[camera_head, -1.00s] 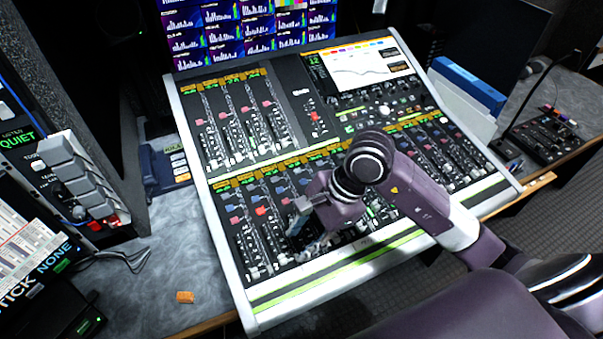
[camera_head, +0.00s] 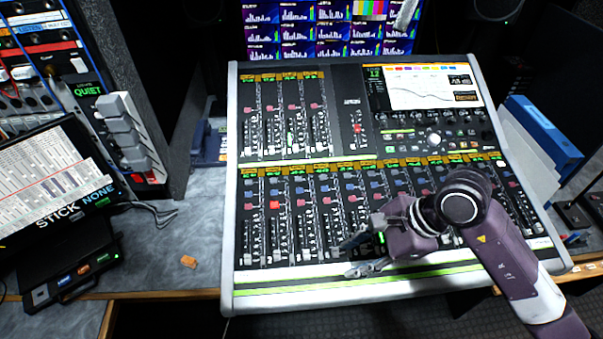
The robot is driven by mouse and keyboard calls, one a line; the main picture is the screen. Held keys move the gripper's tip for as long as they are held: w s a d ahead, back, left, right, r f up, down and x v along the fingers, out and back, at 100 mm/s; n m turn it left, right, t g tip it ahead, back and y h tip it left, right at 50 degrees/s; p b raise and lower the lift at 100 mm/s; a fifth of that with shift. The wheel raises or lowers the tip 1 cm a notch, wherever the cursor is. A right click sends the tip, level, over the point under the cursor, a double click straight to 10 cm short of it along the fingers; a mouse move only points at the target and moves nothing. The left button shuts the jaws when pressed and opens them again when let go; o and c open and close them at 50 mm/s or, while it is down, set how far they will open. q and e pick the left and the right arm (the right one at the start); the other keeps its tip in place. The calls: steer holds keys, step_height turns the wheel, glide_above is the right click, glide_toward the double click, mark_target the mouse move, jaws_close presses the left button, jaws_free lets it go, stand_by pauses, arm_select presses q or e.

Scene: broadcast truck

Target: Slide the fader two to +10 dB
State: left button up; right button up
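The mixing console (camera_head: 400,284) fills the middle of the view, with an upper and a lower bank of fader strips. In the lower bank, the second strip from the left (camera_head: 277,235) shows a red button and a fader cap low on its track. A short upper bank also has a second strip (camera_head: 272,125); no label shows which is fader two. My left gripper is not in view.
Monitors (camera_head: 330,30) stand behind the console. A tilted tablet (camera_head: 50,180) and a grey-switch panel (camera_head: 125,135) are at left. An orange block (camera_head: 189,261) lies on the grey desk. Blue binders (camera_head: 543,135) are at right.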

steer(key=a+r+m+t+y, duration=0.1)
steer(key=a+r+m+y, duration=0.2)
steer(key=a+r+y, duration=0.65)
steer(key=w+a+r+m+t+y, duration=0.1)
steer(key=a+r+m+t+y, duration=0.1)
steer(key=r, duration=0.5)
steer(key=w+a+r+m+t+y, duration=0.1)
steer(key=a+r+m+t, duration=0.1)
steer(key=r+m, duration=0.3)
steer(key=shift+a+r+t+y, duration=0.2)
steer(key=shift+r+t+y, duration=0.15)
steer(key=shift+r+t, duration=0.4)
steer(key=shift+r, duration=0.15)
